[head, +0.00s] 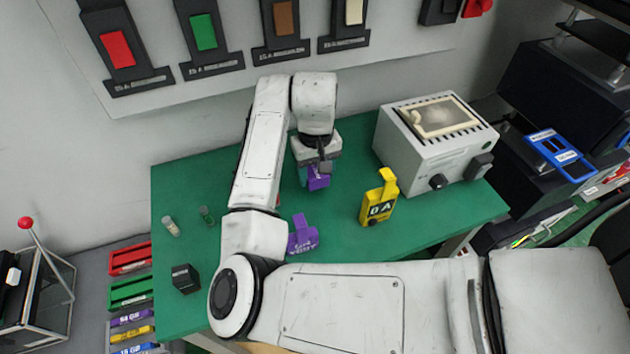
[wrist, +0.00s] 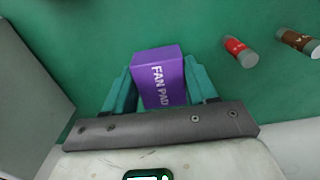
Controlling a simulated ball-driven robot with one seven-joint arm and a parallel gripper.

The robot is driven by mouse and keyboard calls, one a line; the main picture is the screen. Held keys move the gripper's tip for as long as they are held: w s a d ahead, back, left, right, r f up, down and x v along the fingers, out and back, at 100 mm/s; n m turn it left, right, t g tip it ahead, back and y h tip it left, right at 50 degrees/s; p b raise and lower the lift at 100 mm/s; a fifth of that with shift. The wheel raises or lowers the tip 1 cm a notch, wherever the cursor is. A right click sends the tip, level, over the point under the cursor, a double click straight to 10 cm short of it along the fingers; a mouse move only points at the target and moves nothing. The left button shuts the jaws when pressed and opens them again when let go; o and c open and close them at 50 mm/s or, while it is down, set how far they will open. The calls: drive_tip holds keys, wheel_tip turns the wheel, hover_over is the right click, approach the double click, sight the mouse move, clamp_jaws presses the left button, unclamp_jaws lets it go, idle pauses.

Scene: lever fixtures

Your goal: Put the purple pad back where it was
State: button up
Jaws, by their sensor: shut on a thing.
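The purple pad (wrist: 165,76), lettered "FAN PAD", sits between the two teal fingers of my gripper (wrist: 160,84) in the wrist view. My gripper is shut on it. In the head view the pad (head: 319,179) shows under my wrist, over the back middle of the green table (head: 420,225). My arm and wrist partly hide it there, and I cannot tell whether it touches the table. A second purple piece (head: 302,238) with pale lettering stands nearer on the table, apart from my gripper.
A yellow tag (head: 379,200) and a grey box (head: 430,145) stand right of my gripper. Small vials (head: 171,227) and a black block (head: 185,279) are at the left. Wall switches (head: 203,32) hang behind.

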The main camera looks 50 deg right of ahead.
sight(316, 184)
drive_tip(key=shift+f, duration=2.3)
drive_tip(key=shift+f, duration=0.1)
drive_tip(key=o, duration=0.9)
wheel_tip(316, 184, up, 12)
drive_tip(key=shift+r, duration=0.1)
